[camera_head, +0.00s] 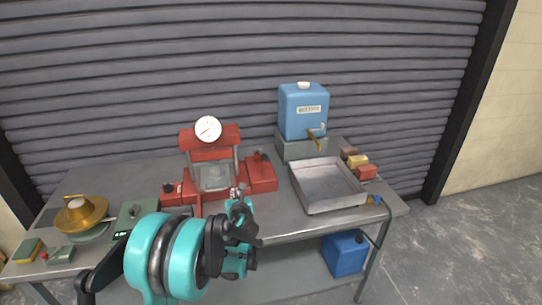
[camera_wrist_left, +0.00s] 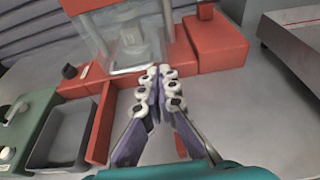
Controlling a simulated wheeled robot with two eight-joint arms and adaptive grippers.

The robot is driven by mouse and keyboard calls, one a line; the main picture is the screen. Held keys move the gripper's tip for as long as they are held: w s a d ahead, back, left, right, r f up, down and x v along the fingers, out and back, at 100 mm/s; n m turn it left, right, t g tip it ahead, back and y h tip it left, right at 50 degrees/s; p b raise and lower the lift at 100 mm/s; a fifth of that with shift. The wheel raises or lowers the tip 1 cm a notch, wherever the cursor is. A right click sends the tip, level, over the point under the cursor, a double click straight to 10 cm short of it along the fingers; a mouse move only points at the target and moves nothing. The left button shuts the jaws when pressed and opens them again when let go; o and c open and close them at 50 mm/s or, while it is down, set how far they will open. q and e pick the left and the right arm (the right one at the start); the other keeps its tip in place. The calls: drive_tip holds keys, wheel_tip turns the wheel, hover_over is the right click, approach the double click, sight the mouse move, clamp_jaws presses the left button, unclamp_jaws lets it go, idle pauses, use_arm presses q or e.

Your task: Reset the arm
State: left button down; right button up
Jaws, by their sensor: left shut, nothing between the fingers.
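My left arm comes in from the lower left of the head view, with teal and black links. My left gripper (camera_head: 238,192) is over the front of the table (camera_head: 270,222), in front of the red press (camera_head: 262,176). In the left wrist view the gripper (camera_wrist_left: 158,80) is shut and empty, its fingertips together. The fingers point toward the red press (camera_wrist_left: 215,45) and its clear-fronted chamber. I cannot tell whether the fingertips touch anything. My right gripper is not in either view.
A grey metal tray (camera_head: 327,185) lies to the right. A blue water container (camera_head: 303,110) stands on a grey block behind it. A brass pan (camera_head: 80,213) and a green scale (camera_head: 130,216) stand left. A blue jerrycan (camera_head: 345,252) is below.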

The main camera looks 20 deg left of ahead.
use_arm(q)
drive_tip(key=s+d+r+n+g+h, duration=0.1)
drive_tip(key=s+d+r+n, duration=0.25)
drive_tip(key=s+n, duration=0.35)
drive_tip(key=s+d+r+n+g+h, duration=0.2)
drive_tip(key=s+d+n, duration=0.2)
drive_tip(key=s+n, duration=0.3)
drive_tip(key=s+d+f+n+g+h, duration=0.1)
drive_tip(key=s+d+f+n+h, duration=0.1)
drive_tip(key=s+d+n, duration=0.4)
drive_tip(key=s+d+f+n+g+h, duration=0.1)
drive_tip(key=s+d+f+n+h, duration=0.1)
drive_tip(key=s+d+n, duration=0.3)
drive_tip(key=s+n, duration=0.4)
drive_tip(key=s, duration=0.4)
drive_tip(key=shift+s+d+n+g+h, duration=0.3)
drive_tip(key=shift+d, duration=0.05)
